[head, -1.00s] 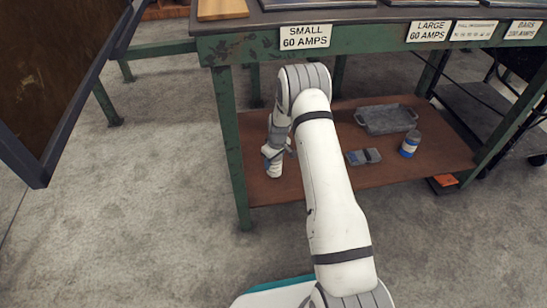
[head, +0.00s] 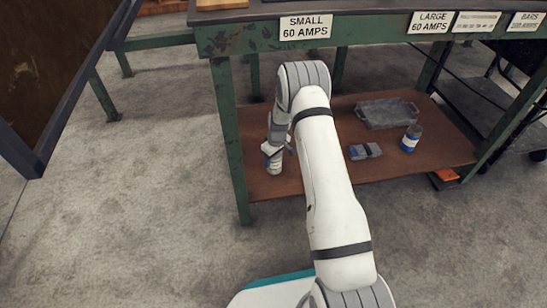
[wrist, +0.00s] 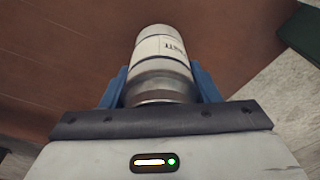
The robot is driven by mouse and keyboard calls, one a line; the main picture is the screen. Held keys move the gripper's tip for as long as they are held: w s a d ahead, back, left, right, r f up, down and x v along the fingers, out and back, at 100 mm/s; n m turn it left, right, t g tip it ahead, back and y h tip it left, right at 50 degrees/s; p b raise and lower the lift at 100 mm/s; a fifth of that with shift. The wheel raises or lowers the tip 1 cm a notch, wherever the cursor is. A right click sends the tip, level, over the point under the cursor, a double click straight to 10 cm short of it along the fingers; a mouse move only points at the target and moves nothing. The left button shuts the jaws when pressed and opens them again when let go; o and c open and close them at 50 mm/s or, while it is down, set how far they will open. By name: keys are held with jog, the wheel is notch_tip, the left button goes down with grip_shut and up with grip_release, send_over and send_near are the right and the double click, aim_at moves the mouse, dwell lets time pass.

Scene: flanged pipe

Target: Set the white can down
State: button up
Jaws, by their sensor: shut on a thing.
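The white can (wrist: 163,52) is between the blue fingers of my gripper (wrist: 160,88) in the wrist view, with a finger against each side. In the head view the can (head: 275,167) is upright at the left end of the brown lower shelf (head: 290,187) of the green workbench. My gripper (head: 275,148) is shut on it from above and hides its upper part. I cannot tell for sure whether the can's base touches the shelf.
A grey tray (head: 387,113), a blue-and-white can (head: 411,138) and a grey-blue block (head: 365,151) are on the shelf to the right. The green front leg (head: 230,140) stands just left of my gripper. The bench top (head: 350,28) overhangs the shelf. Shelf room is free around the can.

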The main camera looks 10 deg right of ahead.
jog(key=shift+f, duration=0.1)
jog(key=o, duration=1.4)
jog(key=r+p, duration=0.1)
jog(key=r, duration=0.1)
jog(key=r+p, duration=0.1)
jog(key=r, duration=0.2)
jog(key=r+p, duration=0.2)
jog(key=shift+s+d+r, duration=0.25)
jog(key=shift+s, duration=0.15)
jog(key=shift+s+f, duration=0.1)
